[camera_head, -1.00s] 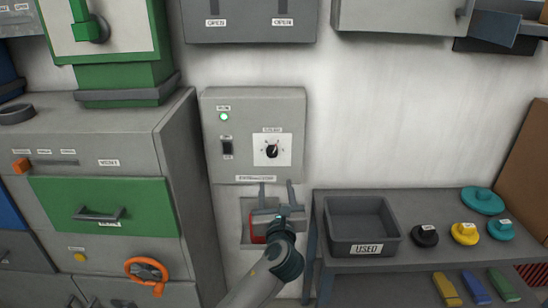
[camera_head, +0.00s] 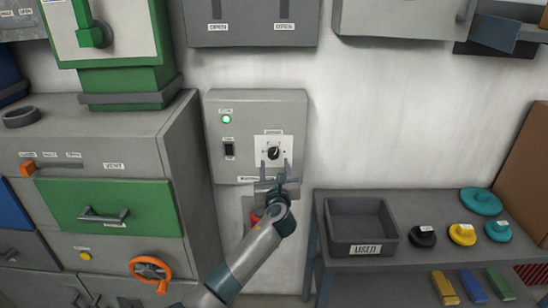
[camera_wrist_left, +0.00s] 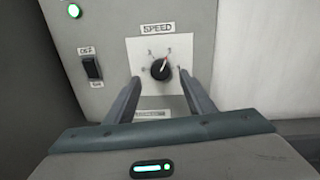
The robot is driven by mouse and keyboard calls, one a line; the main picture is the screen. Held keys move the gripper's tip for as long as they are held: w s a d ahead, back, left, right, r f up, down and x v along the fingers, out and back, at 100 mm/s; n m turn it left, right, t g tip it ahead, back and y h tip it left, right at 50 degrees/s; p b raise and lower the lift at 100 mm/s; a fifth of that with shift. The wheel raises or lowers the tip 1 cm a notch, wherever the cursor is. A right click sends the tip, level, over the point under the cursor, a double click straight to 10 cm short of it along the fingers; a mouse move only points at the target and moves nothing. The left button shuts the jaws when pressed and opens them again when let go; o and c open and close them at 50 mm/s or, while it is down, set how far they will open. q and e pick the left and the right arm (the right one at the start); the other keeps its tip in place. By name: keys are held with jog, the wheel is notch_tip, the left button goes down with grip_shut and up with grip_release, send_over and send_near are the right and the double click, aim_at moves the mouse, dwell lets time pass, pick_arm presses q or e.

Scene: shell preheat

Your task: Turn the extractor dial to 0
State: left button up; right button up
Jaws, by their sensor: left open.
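The extractor dial (camera_head: 273,153) is a small black knob on a white square plate under a SPEED label. In the left wrist view the dial (camera_wrist_left: 161,68) has its pale pointer aimed up and slightly right; the scale marks are too small to read. It sits on the grey extractor box (camera_head: 225,170) on the wall. My left gripper (camera_head: 275,165) is open and empty, its fingers pointing up just below the dial. In the wrist view the fingertips (camera_wrist_left: 159,76) straddle the dial from below, left and right, with no clear contact. My right gripper is not in view.
The box also has a lit green lamp (camera_head: 226,119) and a black rocker switch (camera_head: 229,149). A grey cabinet with a green drawer (camera_head: 150,207) stands left. A shelf with a USED tray (camera_head: 364,249) and coloured knobs stands right. The wall right of the box is clear.

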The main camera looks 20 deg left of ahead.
aim_at(273, 155)
pick_arm(q)
jog(key=shift+x, duration=2.3)
jog(key=shift+c, duration=0.3)
jog(key=c, duration=1)
